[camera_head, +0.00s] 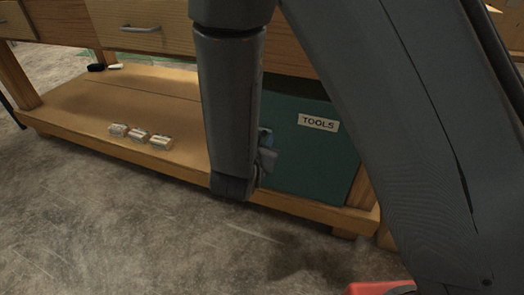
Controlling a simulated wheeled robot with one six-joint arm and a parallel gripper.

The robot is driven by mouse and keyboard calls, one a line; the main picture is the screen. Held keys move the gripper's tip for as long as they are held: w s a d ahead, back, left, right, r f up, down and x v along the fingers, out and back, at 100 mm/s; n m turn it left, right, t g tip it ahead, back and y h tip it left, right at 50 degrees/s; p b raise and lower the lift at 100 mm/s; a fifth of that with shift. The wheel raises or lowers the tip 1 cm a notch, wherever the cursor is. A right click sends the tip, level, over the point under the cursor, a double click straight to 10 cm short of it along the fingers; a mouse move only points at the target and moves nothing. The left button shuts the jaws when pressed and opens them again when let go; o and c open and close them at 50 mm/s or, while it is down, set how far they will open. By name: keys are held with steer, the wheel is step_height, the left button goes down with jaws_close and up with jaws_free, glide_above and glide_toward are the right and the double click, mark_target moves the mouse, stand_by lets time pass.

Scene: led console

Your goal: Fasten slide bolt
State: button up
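A dark green cabinet (305,165) with a white "TOOLS" label stands on the lower shelf of a wooden workbench. Small blue-grey parts (267,152) show at the cabinet's left side, just right of my forearm. They look like part of my gripper close to the cabinet front, but I cannot tell them apart from bolt hardware. My forearm hangs down in front of the cabinet's left edge and hides that area. The slide bolt cannot be clearly made out. The fingertips are hidden, so whether the gripper is open or shut does not show.
Several small boxes (140,136) sit in a row on the wooden lower shelf (85,110). Dark and white small items (104,67) lie at its far left. A drawer (140,25) with a metal handle is above.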

mark_target(264, 135)
step_height(264, 135, down, 5)
steer(key=s+a+t+h+b, duration=0.2)
steer(key=t+b, duration=0.2)
steer(key=b, duration=0.2)
steer(key=b+x, duration=0.2)
steer(key=x, duration=0.5)
steer(key=shift+w+d+r+b, duration=0.1)
steer(key=shift+w+d+b, duration=0.2)
steer(key=shift+w+b, duration=0.05)
jaws_close()
